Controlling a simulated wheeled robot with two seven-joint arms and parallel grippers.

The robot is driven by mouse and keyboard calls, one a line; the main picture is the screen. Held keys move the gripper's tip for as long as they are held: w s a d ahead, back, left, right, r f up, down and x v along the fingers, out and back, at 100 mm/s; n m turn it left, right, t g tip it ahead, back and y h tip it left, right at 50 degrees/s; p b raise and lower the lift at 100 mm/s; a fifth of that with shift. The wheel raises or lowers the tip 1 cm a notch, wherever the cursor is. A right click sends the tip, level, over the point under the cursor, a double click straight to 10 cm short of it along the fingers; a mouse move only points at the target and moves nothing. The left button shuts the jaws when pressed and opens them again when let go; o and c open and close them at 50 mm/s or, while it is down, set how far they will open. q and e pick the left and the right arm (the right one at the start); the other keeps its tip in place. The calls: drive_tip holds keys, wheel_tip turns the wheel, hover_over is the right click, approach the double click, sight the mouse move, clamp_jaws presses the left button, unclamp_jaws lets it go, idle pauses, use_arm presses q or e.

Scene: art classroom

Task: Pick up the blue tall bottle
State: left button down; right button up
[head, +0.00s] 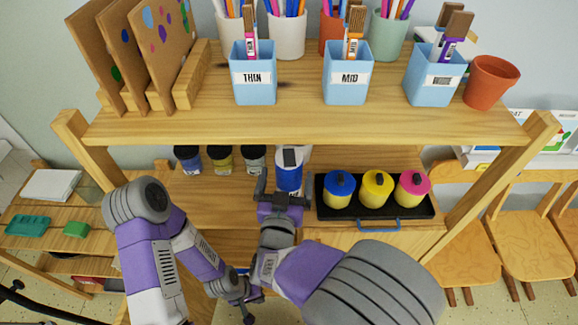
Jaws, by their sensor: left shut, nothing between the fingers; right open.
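The blue tall bottle (289,176) stands upright on the middle shelf, with a white upper part and a blue body. My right gripper (285,187) is open at the bottle, one finger to each side of it in the head view. The gripper hides the bottle's lower part, and I cannot tell whether the fingers touch it. My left gripper (247,312) is shut and empty, low in front of the shelf unit.
Several small dark-lidded jars (221,160) stand left of the bottle. A black tray (420,210) with blue, yellow and pink pots is close on its right. The upper shelf (300,125) overhangs, carrying blue cups (252,88), a terracotta pot (490,82) and wooden boards (160,50).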

drive_tip(key=shift+w+r, duration=0.1)
drive_tip(key=shift+w, duration=0.15)
drive_tip(key=w, duration=0.1)
drive_tip(key=w+b, duration=0.1)
drive_tip(key=w, duration=0.1)
drive_tip(key=w+d+b, duration=0.1)
drive_tip(key=w, duration=0.1)
drive_tip(key=shift+w+f, duration=0.1)
drive_tip(key=shift+f, duration=0.2)
drive_tip(key=shift+w, duration=0.3)
drive_tip(key=shift+r, duration=0.1)
drive_tip(key=shift+c, duration=0.3)
clamp_jaws()
